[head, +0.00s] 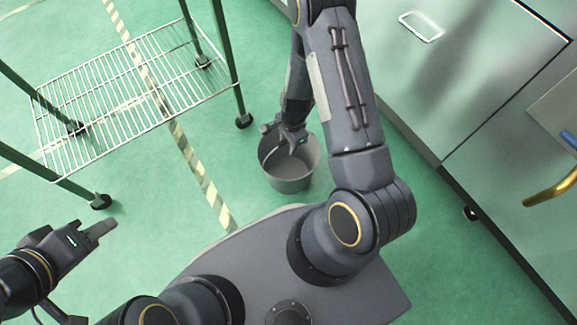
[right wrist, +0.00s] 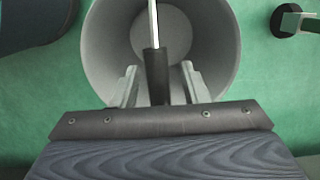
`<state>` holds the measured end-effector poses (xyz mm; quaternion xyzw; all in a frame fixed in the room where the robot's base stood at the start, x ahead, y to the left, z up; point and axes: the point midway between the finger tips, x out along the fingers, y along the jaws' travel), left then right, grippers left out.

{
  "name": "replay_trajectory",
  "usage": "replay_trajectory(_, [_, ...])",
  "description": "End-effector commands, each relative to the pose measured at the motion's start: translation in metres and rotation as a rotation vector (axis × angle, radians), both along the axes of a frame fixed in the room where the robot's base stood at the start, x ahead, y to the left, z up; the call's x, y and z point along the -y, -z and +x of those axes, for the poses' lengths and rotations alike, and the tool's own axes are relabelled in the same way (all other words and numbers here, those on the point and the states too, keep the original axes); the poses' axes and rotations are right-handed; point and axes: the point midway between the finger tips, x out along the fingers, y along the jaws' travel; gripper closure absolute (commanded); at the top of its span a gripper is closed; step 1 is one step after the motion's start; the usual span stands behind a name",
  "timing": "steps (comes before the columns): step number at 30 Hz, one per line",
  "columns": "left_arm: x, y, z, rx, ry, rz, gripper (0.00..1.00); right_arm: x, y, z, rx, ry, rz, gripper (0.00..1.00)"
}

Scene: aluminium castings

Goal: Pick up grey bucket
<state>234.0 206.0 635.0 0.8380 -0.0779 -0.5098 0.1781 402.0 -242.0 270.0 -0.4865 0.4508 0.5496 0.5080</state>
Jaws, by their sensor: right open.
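The grey bucket (head: 290,184) stands upright on the green floor near the middle of the head view. In the right wrist view I look down into the bucket (right wrist: 218,55). Its handle, a light bar with a dark grip (right wrist: 157,75), stands up across the opening. My right gripper (head: 291,142) is over the bucket's rim. Its fingers (right wrist: 159,84) are open, one on each side of the dark grip, with gaps visible. My left gripper (head: 102,233) is at the lower left, away from the bucket; its finger gap is not clear.
A wire-shelf cart (head: 130,95) with green posts and black casters stands at the left, one caster near the bucket. A large grey cabinet (head: 450,70) fills the right side. A yellow bent handle (head: 552,191) is at the right edge. Striped tape (head: 200,170) crosses the open floor.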

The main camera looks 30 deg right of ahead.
Motion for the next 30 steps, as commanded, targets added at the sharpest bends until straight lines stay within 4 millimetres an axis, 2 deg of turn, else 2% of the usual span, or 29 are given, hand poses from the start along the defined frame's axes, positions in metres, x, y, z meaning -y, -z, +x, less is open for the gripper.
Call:
replay_trajectory(6, [0.0, 0.0002, 0.0001, 0.0, 0.0, 0.0, 0.64, -0.0005, 0.0011, 0.0004, 0.001, -0.001, 0.0, 0.59])
replay_trajectory(16, [0.0, 0.0002, 0.0001, 0.0, 0.0, 0.0, 0.64, -0.0004, 0.0009, 0.0003, 0.001, -0.001, 0.0, 1.0])
replay_trajectory(30, [-0.0001, -0.0001, 0.0, 0.0, 0.0, 0.0, 0.64, -0.0004, 0.0003, 0.0005, 0.001, -0.001, 0.0, 1.0])
